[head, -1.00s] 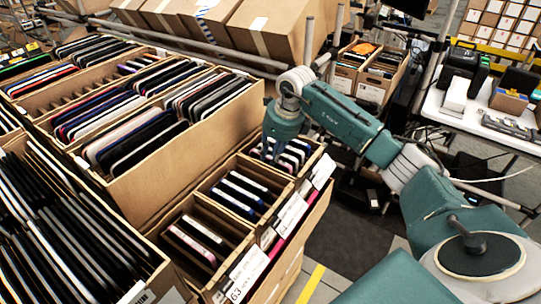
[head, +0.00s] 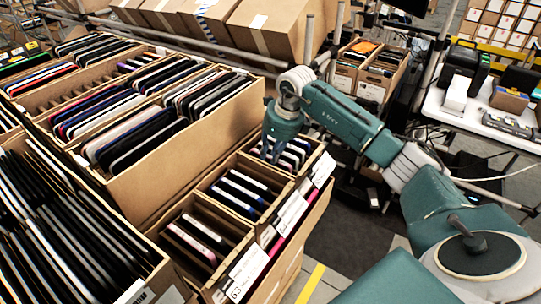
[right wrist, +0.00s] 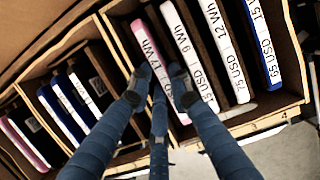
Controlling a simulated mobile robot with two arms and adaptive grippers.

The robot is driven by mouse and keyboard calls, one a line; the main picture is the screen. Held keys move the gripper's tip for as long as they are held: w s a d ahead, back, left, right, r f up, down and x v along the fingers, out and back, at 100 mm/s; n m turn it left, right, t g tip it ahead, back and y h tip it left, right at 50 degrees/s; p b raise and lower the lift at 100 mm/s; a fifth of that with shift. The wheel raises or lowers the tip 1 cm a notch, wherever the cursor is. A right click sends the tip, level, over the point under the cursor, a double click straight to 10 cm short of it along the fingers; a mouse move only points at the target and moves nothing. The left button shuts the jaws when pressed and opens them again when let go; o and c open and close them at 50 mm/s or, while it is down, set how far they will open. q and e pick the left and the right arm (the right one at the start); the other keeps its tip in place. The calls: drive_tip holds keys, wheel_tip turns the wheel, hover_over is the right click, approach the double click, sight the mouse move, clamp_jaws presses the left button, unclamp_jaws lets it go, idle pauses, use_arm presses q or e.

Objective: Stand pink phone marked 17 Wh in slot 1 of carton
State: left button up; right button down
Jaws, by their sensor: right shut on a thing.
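The pink phone (right wrist: 147,45) with 17 Wh on its white edge stands at the left end of a row in one compartment of the carton (right wrist: 262,118), in the right wrist view. My right gripper (right wrist: 160,84) is shut on it, with fingers at both sides of its upper edge. The fingers hide part of the phone; its lower end is out of sight. In the head view my right gripper (head: 280,152) points down over the far compartment of the small carton (head: 176,207). My left gripper is not in view.
White-edged phones (right wrist: 192,50) stand close to the right of the pink one. Larger cartons of devices (head: 190,145) stand to the left. A white table (head: 470,115) is at the right.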

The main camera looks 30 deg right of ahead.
drive_tip(key=c, duration=1.5)
unclamp_jaws()
drive_tip(key=shift+r, duration=0.1)
drive_tip(key=p+v, duration=0.2)
drive_tip(key=v, duration=0.4)
drive_tip(key=w+p+v, duration=0.1)
drive_tip(key=p+v, duration=0.2)
drive_tip(key=v, duration=0.4)
drive_tip(key=w+a+p+v, duration=0.1)
drive_tip(key=p+v, duration=0.1)
drive_tip(key=v, duration=0.5)
drive_tip(key=shift+s+r+p, duration=0.1)
drive_tip(key=shift+r+p, duration=0.25)
drive_tip(key=shift+r, duration=0.2)
drive_tip(key=shift+d, duration=0.1)
